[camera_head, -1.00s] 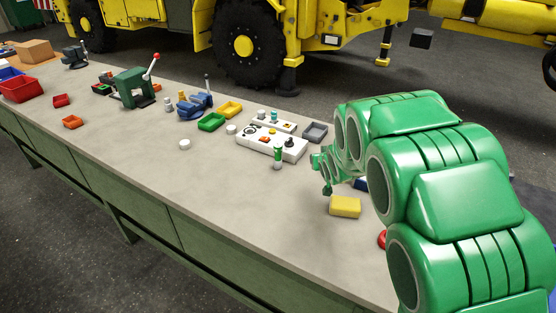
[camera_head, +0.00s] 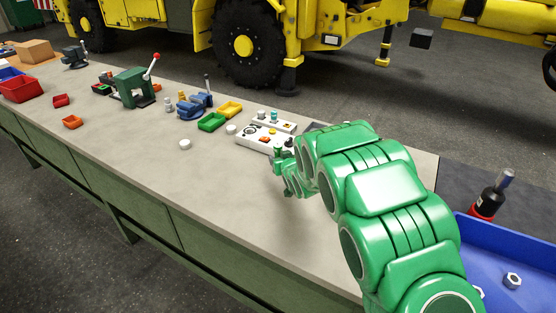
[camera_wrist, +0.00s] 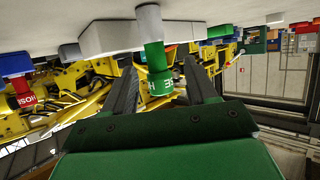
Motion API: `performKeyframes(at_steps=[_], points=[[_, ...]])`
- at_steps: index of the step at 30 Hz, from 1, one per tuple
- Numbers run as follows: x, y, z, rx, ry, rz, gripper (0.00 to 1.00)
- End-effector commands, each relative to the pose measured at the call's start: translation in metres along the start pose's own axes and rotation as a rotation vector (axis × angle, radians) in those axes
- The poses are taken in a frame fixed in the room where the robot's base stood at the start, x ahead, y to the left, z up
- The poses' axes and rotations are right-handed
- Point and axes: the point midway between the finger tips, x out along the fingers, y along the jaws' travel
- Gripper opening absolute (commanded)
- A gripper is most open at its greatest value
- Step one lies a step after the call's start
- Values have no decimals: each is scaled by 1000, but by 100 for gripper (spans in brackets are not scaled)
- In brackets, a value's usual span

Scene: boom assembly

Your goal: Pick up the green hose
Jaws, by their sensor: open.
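The green hose (camera_wrist: 158,72) is a short green cylinder with white lettering and a pale end. In the wrist view, which looks upside down, it stands between the two dark fingers of my gripper (camera_wrist: 160,85). The fingers are apart, with a gap to the hose on both sides in the picture; I cannot tell how deep it sits between them. In the head view my gripper (camera_head: 283,172) is low over the bench, at the near side of the white control box. There the hose is mostly hidden by the gripper.
The white control box (camera_head: 256,139) with buttons is close behind the gripper. The bench front is clear.

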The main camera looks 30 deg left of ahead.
Motion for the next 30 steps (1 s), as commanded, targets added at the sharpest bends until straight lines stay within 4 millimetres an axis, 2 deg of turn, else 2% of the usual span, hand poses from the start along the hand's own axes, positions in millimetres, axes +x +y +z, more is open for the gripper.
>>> performKeyframes(at_steps=[8,21,30], points=[[12,2,0,1,-1,0,57],[51,5,-2,1,1,0,57],[53,5,-1,1,-2,1,57]])
